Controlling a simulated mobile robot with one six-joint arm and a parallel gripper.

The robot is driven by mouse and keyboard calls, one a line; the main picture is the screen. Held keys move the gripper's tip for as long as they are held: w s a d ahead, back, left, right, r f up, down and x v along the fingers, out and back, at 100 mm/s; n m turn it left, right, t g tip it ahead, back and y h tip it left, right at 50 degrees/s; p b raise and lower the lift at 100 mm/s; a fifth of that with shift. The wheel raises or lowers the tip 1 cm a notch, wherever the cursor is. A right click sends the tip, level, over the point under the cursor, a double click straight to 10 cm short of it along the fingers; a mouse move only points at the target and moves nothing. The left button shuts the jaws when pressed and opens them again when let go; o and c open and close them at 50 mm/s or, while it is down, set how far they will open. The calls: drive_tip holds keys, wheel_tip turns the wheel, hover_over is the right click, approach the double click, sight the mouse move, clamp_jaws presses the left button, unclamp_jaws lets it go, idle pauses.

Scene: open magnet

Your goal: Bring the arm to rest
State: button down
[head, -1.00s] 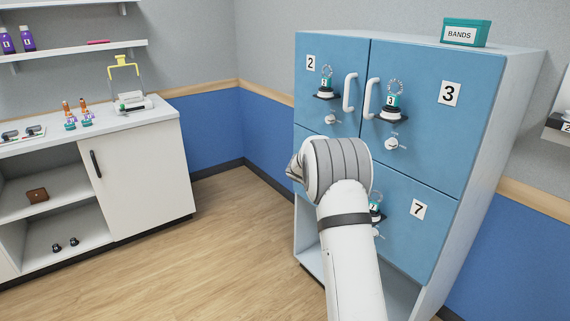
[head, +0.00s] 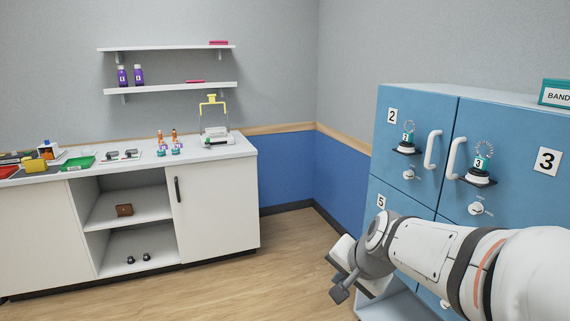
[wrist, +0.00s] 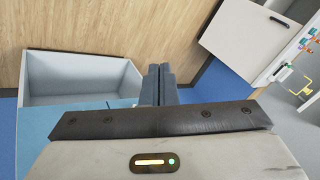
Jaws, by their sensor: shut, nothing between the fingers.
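My arm reaches in from the lower right of the head view, in front of the blue cabinet (head: 416,185). My gripper (head: 338,293) is at its end, low, over the floor just left of the cabinet. In the wrist view the two dark fingers of my gripper (wrist: 158,72) lie together with nothing between them. The arm hides part of the lower cabinet doors.
Blue doors numbered 2, 3 and 5 carry handles, locks and small magnet shelves. An open grey compartment (wrist: 75,75) shows in the wrist view beside the fingers. A white counter (head: 218,205) stands at the left. The wooden floor (head: 270,268) between is clear.

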drive_tip(key=s+d+f+n+g+h, duration=0.1)
drive_tip(key=s+f+n, duration=0.1)
drive_tip(key=s, duration=0.5)
drive_tip(key=s+d+f+n+g+h, duration=0.1)
drive_tip(key=s+d+f+n+g, duration=0.1)
drive_tip(key=s+n, duration=0.3)
drive_tip(key=s, duration=0.3)
drive_tip(key=shift+d+n+g+h, duration=0.25)
drive_tip(key=shift+n+g+h, duration=0.05)
drive_tip(key=shift+s, duration=0.1)
